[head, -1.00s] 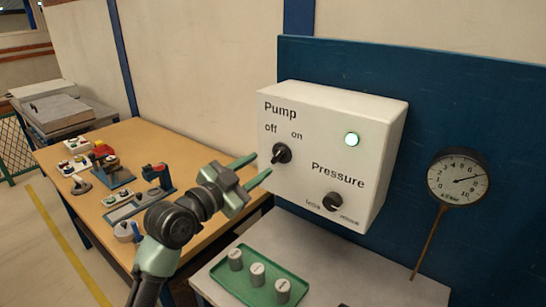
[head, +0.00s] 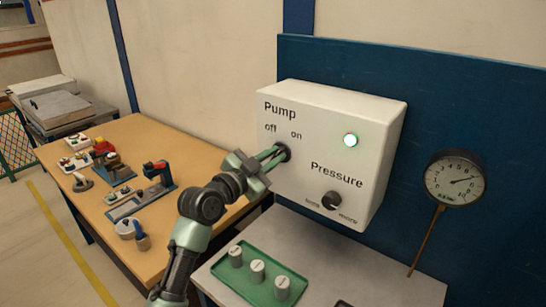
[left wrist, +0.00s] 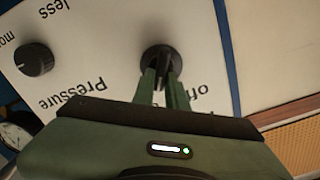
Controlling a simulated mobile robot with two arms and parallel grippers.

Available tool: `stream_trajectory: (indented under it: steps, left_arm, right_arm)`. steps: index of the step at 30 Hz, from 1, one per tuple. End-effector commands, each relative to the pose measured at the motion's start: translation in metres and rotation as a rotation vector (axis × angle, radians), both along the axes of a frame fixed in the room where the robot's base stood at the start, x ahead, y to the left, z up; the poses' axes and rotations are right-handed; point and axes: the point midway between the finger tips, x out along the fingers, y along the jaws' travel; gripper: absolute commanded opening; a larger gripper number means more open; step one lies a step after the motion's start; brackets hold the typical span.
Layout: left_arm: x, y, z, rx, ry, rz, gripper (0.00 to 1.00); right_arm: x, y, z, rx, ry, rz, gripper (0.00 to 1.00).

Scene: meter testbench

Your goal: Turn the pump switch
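The pump switch (head: 286,151) is a black rotary knob under the "Pump" label on a white control box (head: 375,160). My left gripper (head: 274,156) is at the knob, its green fingers covering part of it. In the left wrist view, the pump switch (left wrist: 161,56) is upside down, and the two fingertips sit close on either side of its dark handle. The gripper looks shut on it. The exact angle of the handle is mostly hidden. A lamp (head: 350,140) on the box glows pale green. My right gripper is not in view.
A pressure knob (head: 331,201) sits lower on the box. A gauge (head: 454,178) is to the right, on a blue panel. Below, a green tray (head: 236,282) with three labelled cylinders lies on a grey table. A wooden bench (head: 140,135) with several devices stands left.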

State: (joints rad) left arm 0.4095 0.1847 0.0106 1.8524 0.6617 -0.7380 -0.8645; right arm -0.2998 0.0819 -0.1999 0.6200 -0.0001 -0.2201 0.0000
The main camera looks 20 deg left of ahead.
Motion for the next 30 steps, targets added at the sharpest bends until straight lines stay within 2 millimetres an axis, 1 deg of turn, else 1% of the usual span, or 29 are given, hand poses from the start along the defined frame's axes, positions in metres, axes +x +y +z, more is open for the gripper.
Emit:
stream_trajectory:
  steps: [7, 14, 20, 30]
  left_arm:
    - [0.0, 0.0, 0.0, -0.014, 0.008, -0.001, 0.0]
    - [0.0, 0.001, 0.001, -0.104, 0.042, 0.0, 0.0]
    - [0.001, 0.003, 0.002, -0.253, 0.097, 0.0, 0.0]
    - [0.002, 0.006, 0.003, -0.557, 0.207, 0.001, 0.0]
  right_arm:
    - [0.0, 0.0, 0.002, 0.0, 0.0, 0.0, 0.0]
    - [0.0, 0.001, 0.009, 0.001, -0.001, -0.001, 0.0]
    - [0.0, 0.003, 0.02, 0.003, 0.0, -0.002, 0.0]
    - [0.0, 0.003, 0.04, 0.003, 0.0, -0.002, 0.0]
